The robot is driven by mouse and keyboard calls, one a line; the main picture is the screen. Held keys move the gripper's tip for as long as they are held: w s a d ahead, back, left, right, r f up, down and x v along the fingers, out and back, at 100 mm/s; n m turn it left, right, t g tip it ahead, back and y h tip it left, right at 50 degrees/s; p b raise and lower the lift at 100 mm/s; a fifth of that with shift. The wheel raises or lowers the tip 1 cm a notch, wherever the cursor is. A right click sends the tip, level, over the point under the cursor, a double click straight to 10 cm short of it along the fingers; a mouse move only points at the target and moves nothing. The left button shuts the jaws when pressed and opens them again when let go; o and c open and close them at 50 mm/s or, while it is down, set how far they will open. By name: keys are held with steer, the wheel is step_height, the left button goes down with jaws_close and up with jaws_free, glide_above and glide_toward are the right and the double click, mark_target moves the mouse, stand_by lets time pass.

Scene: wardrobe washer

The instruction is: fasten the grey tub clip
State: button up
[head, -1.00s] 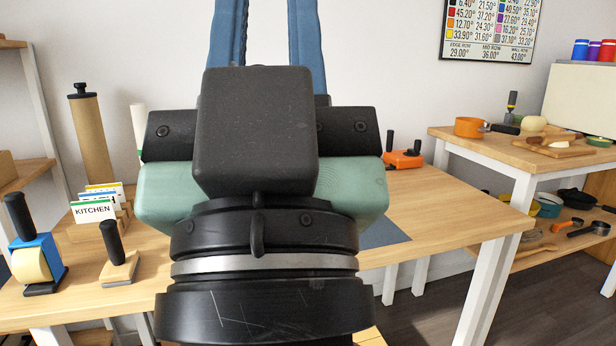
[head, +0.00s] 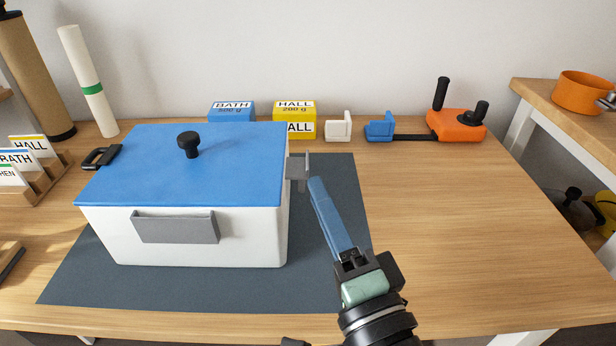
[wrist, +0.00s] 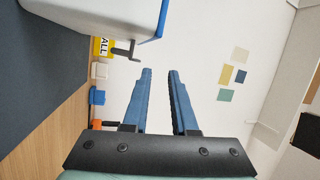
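A white tub (head: 250,235) with a blue lid (head: 235,165) sits on a dark mat. The grey tub clip (head: 298,168) sticks out from the tub's right side near the lid edge, its outer part standing away from the wall. It also shows in the wrist view (wrist: 127,50) beside the tub (wrist: 92,18). My gripper (head: 316,182) has long blue fingers and is just right of the clip, in front of it. In the wrist view my gripper (wrist: 160,73) is open, with an empty gap between the fingers. I cannot tell whether a finger touches the clip.
A grey pocket (head: 175,227) is on the tub's front. Boxes (head: 294,120), blue holder (head: 379,127) and orange tool (head: 456,124) line the back. The table's right side is clear.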

steer(key=s+f+m, duration=0.1)
steer(key=f+m, duration=0.1)
steer(key=m, duration=0.1)
steer(key=s+d+f+m, duration=0.1)
steer(key=s+f+m, duration=0.1)
steer(key=m, duration=0.1)
steer(key=s+d+f+m+p, duration=0.1)
steer(key=s+f+m, duration=0.1)
steer(key=m, duration=0.1)
steer(key=shift+s+f, duration=0.1)
steer(key=shift+f, duration=0.2)
glide_toward(297, 172)
steer(key=w, duration=0.1)
steer(key=w+a+f, duration=0.1)
steer(key=w, duration=0.1)
steer(key=w+f, duration=0.1)
steer(key=w, duration=0.1)
steer(key=shift+w+a, duration=0.15)
steer(key=shift+a, duration=0.05)
steer(key=shift+w+a+r, duration=0.15)
steer(key=shift+w+a, duration=0.05)
steer(key=shift+w, duration=0.5)
steer(key=shift+c, duration=0.2)
jaws_close()
